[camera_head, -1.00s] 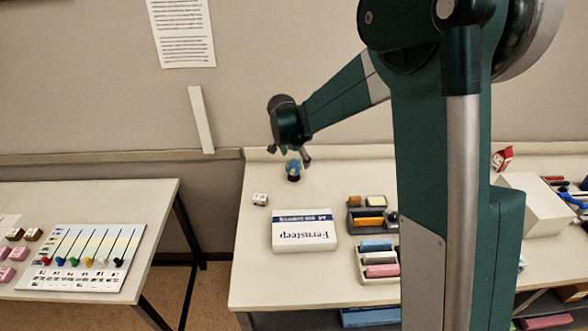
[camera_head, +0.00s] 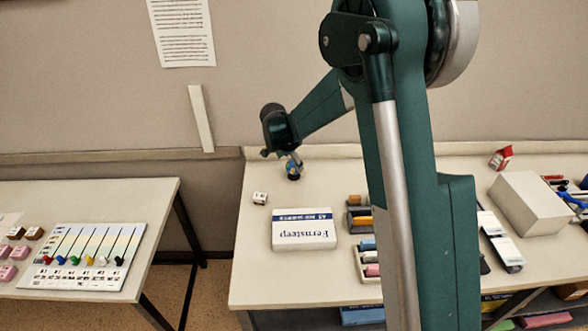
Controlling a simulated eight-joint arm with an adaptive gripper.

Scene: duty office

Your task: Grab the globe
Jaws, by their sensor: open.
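The globe (camera_head: 292,171) is a small blue and yellow ball on a dark base. It stands upright near the back left of the right-hand table. My gripper (camera_head: 281,158) is open, at the globe's upper left in the picture, with one finger overlapping the top of the globe. I cannot tell whether they touch. The gripper partly hides the globe's top.
A white die-like cube (camera_head: 260,198) and a Fernsteep paper box (camera_head: 304,232) are in front of the globe. Trays with coloured blocks (camera_head: 362,259) are partly behind my arm. A large pale box (camera_head: 530,204) stands at the right. The wall is close behind.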

